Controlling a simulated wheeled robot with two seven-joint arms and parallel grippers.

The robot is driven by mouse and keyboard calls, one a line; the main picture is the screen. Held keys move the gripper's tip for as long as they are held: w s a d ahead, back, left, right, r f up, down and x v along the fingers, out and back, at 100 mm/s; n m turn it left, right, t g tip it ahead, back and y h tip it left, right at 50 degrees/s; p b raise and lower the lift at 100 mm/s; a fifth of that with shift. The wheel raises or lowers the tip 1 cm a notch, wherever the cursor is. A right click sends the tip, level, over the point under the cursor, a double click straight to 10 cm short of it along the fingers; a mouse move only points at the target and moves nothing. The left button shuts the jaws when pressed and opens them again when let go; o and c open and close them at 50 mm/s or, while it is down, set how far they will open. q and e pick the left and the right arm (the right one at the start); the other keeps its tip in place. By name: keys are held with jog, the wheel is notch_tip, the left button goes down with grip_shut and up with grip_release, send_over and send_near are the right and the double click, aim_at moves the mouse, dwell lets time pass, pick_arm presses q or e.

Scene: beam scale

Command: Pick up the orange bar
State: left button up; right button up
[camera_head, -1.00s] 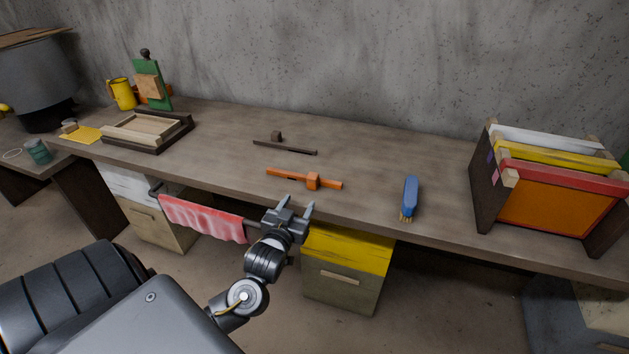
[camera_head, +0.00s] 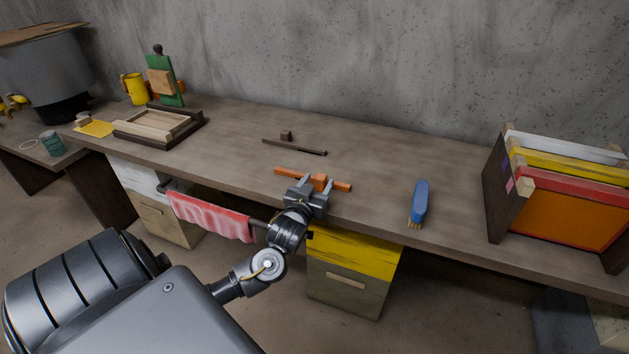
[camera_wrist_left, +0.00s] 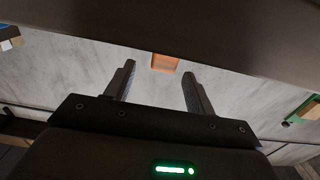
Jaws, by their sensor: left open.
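The orange bar (camera_head: 290,173) lies on the wooden workbench, with a small block at its middle. My left gripper (camera_head: 318,183) is open at the bench's front edge, with its fingertips at the bar's middle block and partly covering the bar. I cannot tell whether they touch it. In the left wrist view the open left gripper (camera_wrist_left: 158,84) shows its two fingers apart, with an orange piece (camera_wrist_left: 165,63) beyond and between them. Nothing is held. My right gripper is not in view.
A dark thin bar (camera_head: 294,147) with a small block lies behind the orange bar. A blue brush (camera_head: 420,201) lies to the right, and a rack of coloured panels (camera_head: 499,190) stands farther right. A wooden tray (camera_head: 190,128) is at left. A red towel (camera_head: 212,217) hangs under the front edge.

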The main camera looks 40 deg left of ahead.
aim_at(319, 180)
pick_arm(q)
jog(key=x, duration=0.4)
jog(key=shift+w+a+f, duration=0.1)
jog(key=shift+w+a, duration=0.1)
jog(key=shift+w, duration=0.05)
grip_shut()
